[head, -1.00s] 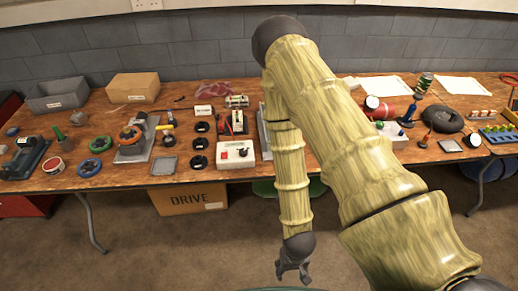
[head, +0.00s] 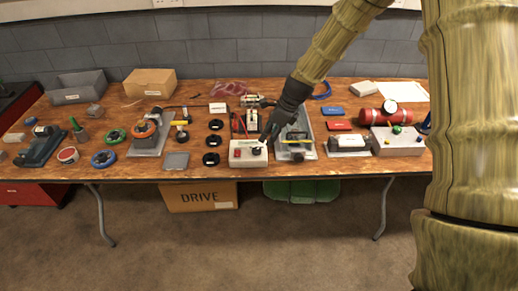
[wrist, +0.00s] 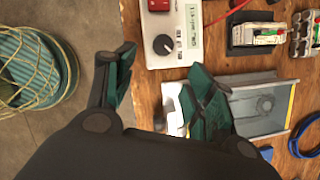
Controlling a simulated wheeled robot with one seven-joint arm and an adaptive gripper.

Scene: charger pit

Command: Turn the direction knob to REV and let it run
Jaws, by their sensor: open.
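A white control box (head: 240,158) with a red switch and a dark knob stands near the table's front edge in the head view. In the wrist view, the box (wrist: 185,55) shows at the top, with the black direction knob (wrist: 163,44) beside small printed labels and a display panel. The knob bears a pale pointer line; I cannot read which label it points to.
Right of the box is a grey tray (wrist: 262,106) with clear walls. A motor-like unit (wrist: 255,35) stands behind the box, and a red wire runs there. Black rings (head: 212,142) lie to the left. The table's front edge is close to the box.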

